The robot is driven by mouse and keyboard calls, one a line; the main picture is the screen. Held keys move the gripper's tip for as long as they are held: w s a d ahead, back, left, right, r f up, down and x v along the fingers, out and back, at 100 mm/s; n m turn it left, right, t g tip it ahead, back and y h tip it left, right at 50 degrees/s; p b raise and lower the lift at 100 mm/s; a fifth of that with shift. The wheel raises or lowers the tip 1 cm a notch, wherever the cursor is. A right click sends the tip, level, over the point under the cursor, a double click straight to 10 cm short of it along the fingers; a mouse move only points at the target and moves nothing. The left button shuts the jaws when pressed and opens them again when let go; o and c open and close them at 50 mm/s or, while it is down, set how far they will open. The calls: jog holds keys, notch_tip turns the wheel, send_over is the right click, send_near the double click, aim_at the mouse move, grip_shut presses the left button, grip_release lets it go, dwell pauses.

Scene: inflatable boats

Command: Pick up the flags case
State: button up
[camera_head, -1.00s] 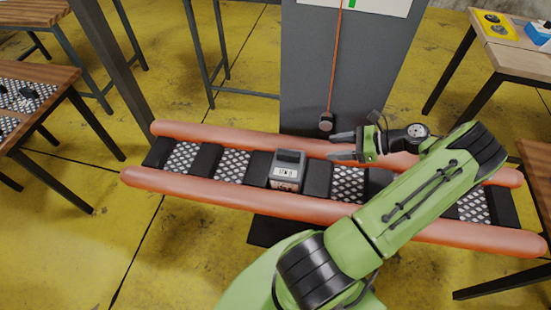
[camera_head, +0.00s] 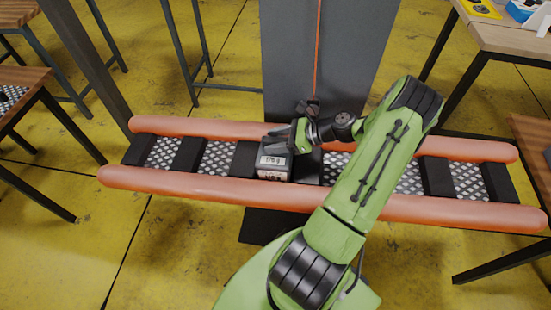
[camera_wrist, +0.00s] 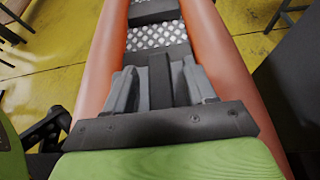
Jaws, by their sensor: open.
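The case (camera_head: 274,166), a small dark grey box with a pale label on its front, stands upright on one of the boat's dark crossbars. The label is too small to read surely. My gripper (camera_head: 272,138) is at the top of the case, coming from the right, and partly hides it. In the wrist view the open fingers (camera_wrist: 160,80) lie on either side of the grey case (camera_wrist: 160,98) with a dark band along its top. I cannot tell whether the fingers touch its sides.
The inflatable boat has two orange tubes (camera_head: 190,190) with dark crossbars and patterned panels between. A grey pillar (camera_head: 290,60) with an orange cord stands just behind. Wooden tables stand at left (camera_head: 40,84) and right (camera_head: 500,42). The boat floor left of the case is clear.

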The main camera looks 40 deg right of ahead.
jog(key=shift+c, duration=0.4)
grip_shut()
